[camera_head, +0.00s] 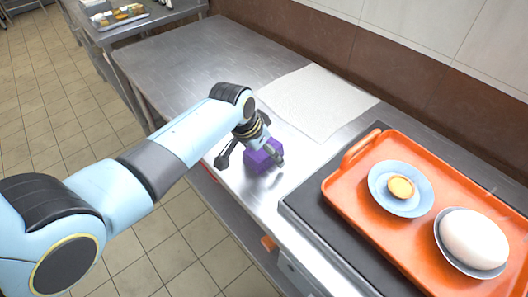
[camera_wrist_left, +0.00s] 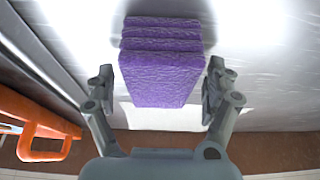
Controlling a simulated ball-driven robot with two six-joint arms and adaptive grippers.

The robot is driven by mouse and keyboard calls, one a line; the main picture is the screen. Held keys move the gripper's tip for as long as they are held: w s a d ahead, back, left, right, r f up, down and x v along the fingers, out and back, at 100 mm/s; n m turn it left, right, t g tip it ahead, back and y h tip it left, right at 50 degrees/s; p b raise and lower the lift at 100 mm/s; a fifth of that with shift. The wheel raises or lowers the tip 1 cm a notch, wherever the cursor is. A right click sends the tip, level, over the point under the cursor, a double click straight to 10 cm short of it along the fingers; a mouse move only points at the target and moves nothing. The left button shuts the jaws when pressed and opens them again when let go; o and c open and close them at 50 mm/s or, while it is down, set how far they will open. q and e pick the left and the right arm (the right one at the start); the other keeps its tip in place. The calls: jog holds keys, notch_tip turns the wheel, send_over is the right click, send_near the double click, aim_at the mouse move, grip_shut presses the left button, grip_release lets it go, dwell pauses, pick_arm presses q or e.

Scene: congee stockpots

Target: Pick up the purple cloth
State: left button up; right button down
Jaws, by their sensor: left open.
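The purple cloth (camera_head: 262,158) lies folded in a thick block on the steel counter, near its front edge. In the left wrist view the cloth (camera_wrist_left: 160,75) shows its stacked folds and sits between the two fingers. My left gripper (camera_head: 250,158) is at the cloth in the head view, with one finger on either side of it. In the left wrist view the left gripper (camera_wrist_left: 160,88) is open, with small gaps showing between the fingers and the cloth. My right gripper is in neither view.
A white sheet (camera_head: 318,100) lies flat behind the cloth. To the right, an orange tray (camera_head: 385,237) on a dark surface holds a blue plate (camera_head: 412,205) with a small yellow item and a bowl (camera_head: 446,255) with a white egg-shaped item. The counter's far left (camera_head: 190,60) is clear.

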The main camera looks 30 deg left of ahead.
pick_arm(q)
jog(key=shift+c, duration=0.2)
jog(key=c, duration=1.2)
jog(key=shift+r, duration=0.15)
